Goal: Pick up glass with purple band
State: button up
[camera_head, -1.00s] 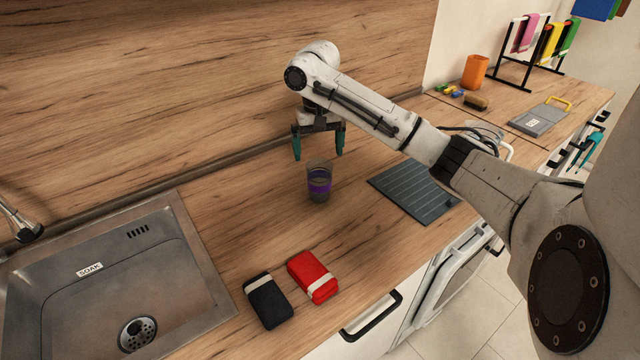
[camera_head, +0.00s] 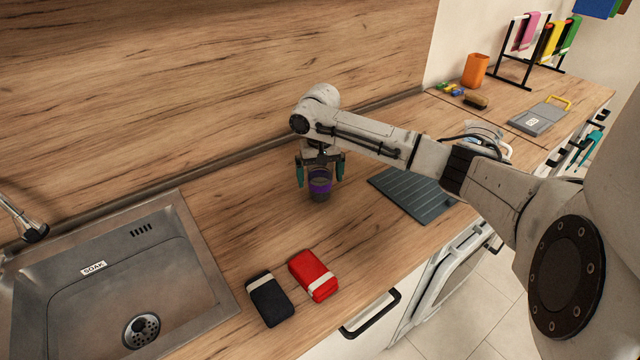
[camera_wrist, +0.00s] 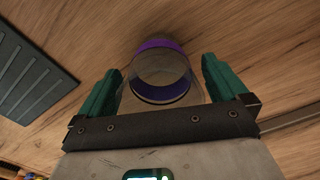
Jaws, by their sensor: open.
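The glass with the purple band (camera_head: 320,184) stands upright on the wooden counter, left of the grey ribbed mat. My gripper (camera_head: 321,181) is lowered over it and open, with one teal finger on each side of the glass. In the wrist view the glass (camera_wrist: 163,72) shows from above between the two fingers of my gripper (camera_wrist: 160,78), with gaps visible on both sides. The lower part of the glass is dim and hard to make out.
A grey ribbed mat (camera_head: 412,190) lies right of the glass. A red bundle (camera_head: 315,274) and a black bundle (camera_head: 269,299) lie near the front edge. A metal sink (camera_head: 200,275) is at the left. The wooden splashback (camera_head: 200,90) rises behind; counter between is clear.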

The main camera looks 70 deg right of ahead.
jog(key=shift+c, duration=0.5)
jog(key=c, duration=1)
jog(key=shift+c, duration=0.4)
jog(key=shift+r, duration=0.15)
